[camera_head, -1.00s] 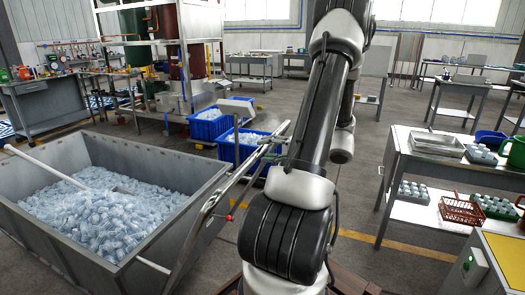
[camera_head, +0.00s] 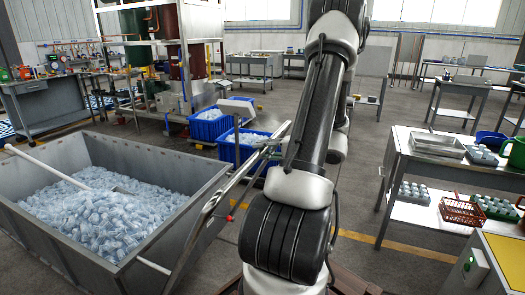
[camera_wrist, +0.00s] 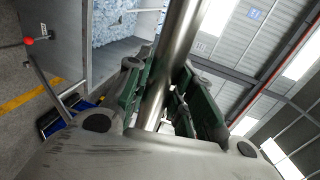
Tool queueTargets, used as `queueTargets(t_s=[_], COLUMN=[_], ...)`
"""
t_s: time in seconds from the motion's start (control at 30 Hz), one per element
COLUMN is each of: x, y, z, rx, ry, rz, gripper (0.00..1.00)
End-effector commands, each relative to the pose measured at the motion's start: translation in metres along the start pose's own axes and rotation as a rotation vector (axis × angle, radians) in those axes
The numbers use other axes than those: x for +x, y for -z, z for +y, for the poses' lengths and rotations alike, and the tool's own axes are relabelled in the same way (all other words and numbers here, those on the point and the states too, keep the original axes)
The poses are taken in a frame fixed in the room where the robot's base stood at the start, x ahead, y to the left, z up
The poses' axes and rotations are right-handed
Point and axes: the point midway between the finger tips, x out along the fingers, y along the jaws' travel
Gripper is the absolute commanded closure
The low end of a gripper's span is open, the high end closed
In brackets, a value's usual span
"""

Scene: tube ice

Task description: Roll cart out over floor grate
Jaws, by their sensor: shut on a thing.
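The cart (camera_head: 205,168) is a grey metal bin filled with clear tube ice (camera_head: 85,210), at the left of the head view. A shovel-like tool with a long white handle (camera_head: 40,162) lies in the ice. The cart's steel push handle (camera_head: 208,210) rises from its right side toward my arm. My gripper (camera_wrist: 165,95) is shut on the handle bar (camera_wrist: 172,65), with its green-lined fingers on either side of the bar. In the head view the gripper is mostly hidden behind my arm. I cannot make out a floor grate.
Blue crates (camera_head: 240,145) with ice stand on the floor behind the cart, near the machine frame (camera_head: 185,100). A grey workbench (camera_head: 400,165) with trays and bottles stands at the right. A yellow-topped cabinet (camera_head: 505,255) is at the lower right. Open floor (camera_head: 345,205) lies between.

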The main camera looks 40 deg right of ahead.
Motion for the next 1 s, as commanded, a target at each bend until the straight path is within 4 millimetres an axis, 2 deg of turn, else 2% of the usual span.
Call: queueTargets(t_s=[0.1, 0.17, 0.4, 0.43, 0.53, 0.57, 0.87, 1.0], x=[-0.020, -0.027, -0.027, -0.027, -0.026, -0.026, -0.027, -0.040], y=[0.001, 0.001, 0.000, 0.000, 0.000, 0.000, 0.000, 0.001], z=[0.006, 0.007, 0.009, 0.009, 0.008, 0.008, 0.007, 0.007], rx=[0.001, 0.001, 0.002, 0.002, 0.002, 0.002, 0.001, 0.000], ry=[-0.006, -0.008, -0.010, -0.010, -0.009, -0.008, -0.006, -0.005], rz=[0.005, 0.004, 0.002, 0.002, 0.001, 0.001, 0.002, 0.004], gripper=[1.00, 1.00, 1.00, 0.74, 0.56, 0.54, 0.54, 0.54])
